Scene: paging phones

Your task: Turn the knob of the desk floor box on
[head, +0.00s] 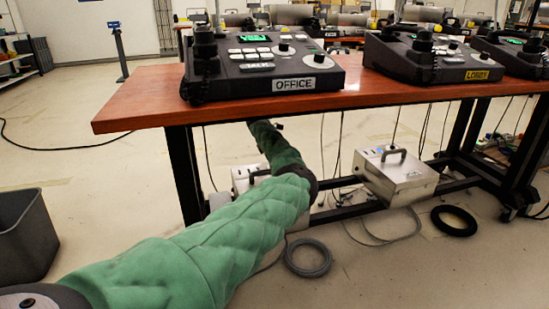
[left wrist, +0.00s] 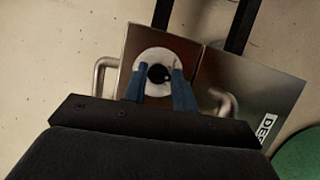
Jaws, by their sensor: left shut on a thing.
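The desk floor box is a silvery metal box under the wooden desk, partly hidden behind my green left arm in the head view (head: 241,181). In the left wrist view, its metal top (left wrist: 255,92) bears a cut-off label starting "DES". A round black knob (left wrist: 158,73) sits on a pale disc (left wrist: 152,54) on the box. My left gripper (left wrist: 160,76) has its blue fingers on either side of the knob, shut on it. In the head view its fingers cannot be made out. My right gripper is not in view.
The wooden desk (head: 130,105) stands over the work area, with OFFICE (head: 262,72) and LOBBY (head: 425,62) phones on top. A second metal box (head: 395,178) hangs or stands under it at right. Dark legs, cables and a grey bin (head: 25,235) are nearby.

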